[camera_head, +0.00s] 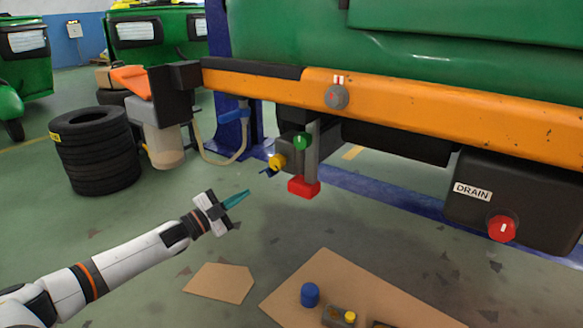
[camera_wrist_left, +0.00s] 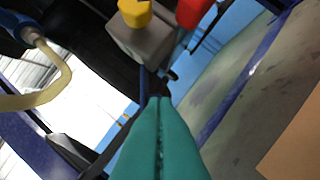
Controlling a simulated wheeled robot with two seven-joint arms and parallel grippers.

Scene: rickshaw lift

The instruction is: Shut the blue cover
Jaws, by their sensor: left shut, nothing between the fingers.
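My left gripper (camera_head: 247,192) has teal fingers pressed together and empty. It is in the air below and left of a grey valve block (camera_head: 290,151) under the vehicle's orange beam. The block carries a yellow knob (camera_head: 278,161), a green knob (camera_head: 302,141) and a red block (camera_head: 304,187) beneath. A small dark-blue piece (camera_head: 267,172) hangs by the yellow knob; whether it is the blue cover is unclear. In the left wrist view, the shut fingers (camera_wrist_left: 160,105) point toward the grey block (camera_wrist_left: 145,42), apparently apart from it. My right gripper is out of view.
A blue fitting (camera_head: 233,116) on a pale hose is left of the block. A blue cap (camera_head: 310,295) stands on cardboard (camera_head: 375,285) on the floor. Stacked tyres (camera_head: 95,155) stand left. A drain box (camera_head: 520,200) with a red knob is right. Floor around the gripper is open.

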